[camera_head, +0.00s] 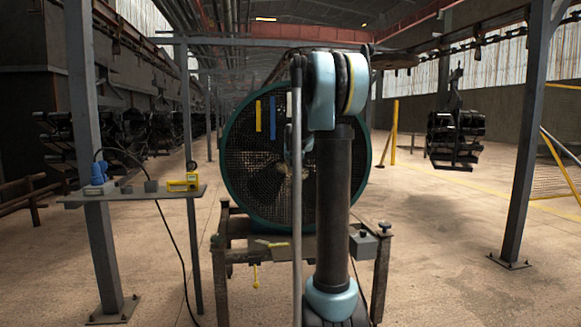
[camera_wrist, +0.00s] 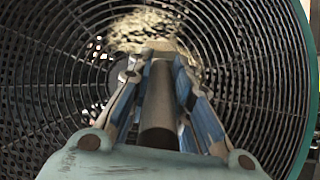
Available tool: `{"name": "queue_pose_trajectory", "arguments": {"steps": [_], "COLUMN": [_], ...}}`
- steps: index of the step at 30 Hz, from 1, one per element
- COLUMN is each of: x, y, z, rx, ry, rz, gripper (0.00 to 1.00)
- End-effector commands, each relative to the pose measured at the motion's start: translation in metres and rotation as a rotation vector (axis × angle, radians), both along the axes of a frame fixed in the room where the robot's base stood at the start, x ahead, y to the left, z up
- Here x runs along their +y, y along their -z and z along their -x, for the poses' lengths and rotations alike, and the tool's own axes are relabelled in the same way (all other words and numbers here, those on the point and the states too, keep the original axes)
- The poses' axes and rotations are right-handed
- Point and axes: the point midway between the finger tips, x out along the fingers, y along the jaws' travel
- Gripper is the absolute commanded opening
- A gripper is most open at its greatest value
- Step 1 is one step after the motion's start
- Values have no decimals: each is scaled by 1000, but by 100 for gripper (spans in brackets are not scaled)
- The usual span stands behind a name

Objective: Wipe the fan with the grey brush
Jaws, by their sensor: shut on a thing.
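The fan (camera_head: 247,180) is large and round, with a teal rim and a dark wire guard, on a stand straight ahead. Its guard (camera_wrist: 45,75) fills the wrist view behind my gripper. My gripper (camera_wrist: 158,62) is shut on the grey brush, whose dark cylindrical handle (camera_wrist: 158,112) runs between the fingers towards the guard. The brush's far end is mostly hidden by the fingers, so I cannot tell whether it touches the guard. A pale patch lies beyond it. In the head view my arm hides the gripper and the fan's right-centre part.
A yellow strip (camera_head: 258,115) and a blue strip (camera_head: 272,117) show against the fan's upper left. A small shelf (camera_head: 135,194) at left holds a yellow device (camera_head: 184,183). A grey box (camera_head: 363,245) sits on the stand's right. Steel posts (camera_head: 528,140) flank the open floor.

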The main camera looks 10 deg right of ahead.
Motion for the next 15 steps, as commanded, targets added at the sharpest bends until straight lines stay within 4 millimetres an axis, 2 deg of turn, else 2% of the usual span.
{"name": "queue_pose_trajectory", "arguments": {"steps": [5, 15], "x": [-5, -29], "y": [0, 0], "z": [1, 3], "rx": [0, 0], "ry": [1, 1], "rz": [-1, 0], "gripper": [0, 0]}}
